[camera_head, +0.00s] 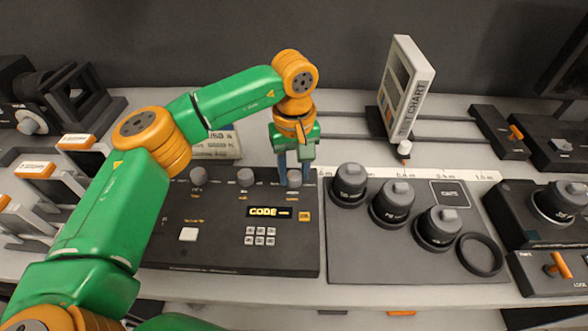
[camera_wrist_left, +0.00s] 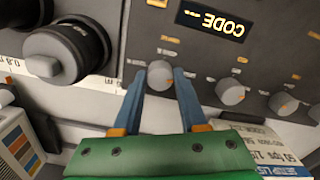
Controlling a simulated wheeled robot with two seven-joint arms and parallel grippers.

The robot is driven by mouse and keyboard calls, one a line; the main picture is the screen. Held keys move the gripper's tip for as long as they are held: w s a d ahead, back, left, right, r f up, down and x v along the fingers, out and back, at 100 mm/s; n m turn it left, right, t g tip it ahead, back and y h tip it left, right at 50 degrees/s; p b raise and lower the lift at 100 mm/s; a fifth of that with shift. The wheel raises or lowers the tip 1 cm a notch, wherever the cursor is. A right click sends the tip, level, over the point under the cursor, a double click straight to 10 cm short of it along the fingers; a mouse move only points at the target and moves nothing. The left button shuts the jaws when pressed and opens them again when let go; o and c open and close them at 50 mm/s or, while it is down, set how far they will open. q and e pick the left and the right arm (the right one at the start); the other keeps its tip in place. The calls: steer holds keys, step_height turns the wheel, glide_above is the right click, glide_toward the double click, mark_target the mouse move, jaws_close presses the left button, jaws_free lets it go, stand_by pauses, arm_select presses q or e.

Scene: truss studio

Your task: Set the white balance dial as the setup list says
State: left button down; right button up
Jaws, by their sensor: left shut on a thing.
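The dark control panel (camera_head: 225,258) has a row of three grey dials along its back edge: a left dial (camera_head: 198,175), a middle dial (camera_head: 245,177) and a right dial (camera_head: 294,179). Their labels are too small to read. My left gripper (camera_head: 293,173) points down at the right dial. In the left wrist view, its blue fingers (camera_wrist_left: 160,84) are shut on that dial (camera_wrist_left: 160,74), one on each side. A printed card (camera_head: 222,146) with an ISO line stands behind the panel; its edge shows in the left wrist view (camera_wrist_left: 268,150). My right gripper is not in view.
A lit display (camera_head: 270,211) reads "CODE" above a small keypad (camera_head: 261,236). Right of the panel, a dark mat (camera_head: 350,262) holds several black lenses (camera_head: 392,204). A test chart (camera_head: 406,88) stands on a rail behind. Orange-topped holders (camera_head: 76,142) stand at left.

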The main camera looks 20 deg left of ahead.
mark_target(294, 175)
arm_select(q)
steer(key=shift+c, duration=2.2)
jaws_free()
step_height(294, 175, up, 7)
steer(key=shift+r+b, duration=0.1)
steer(key=shift+b, duration=0.25)
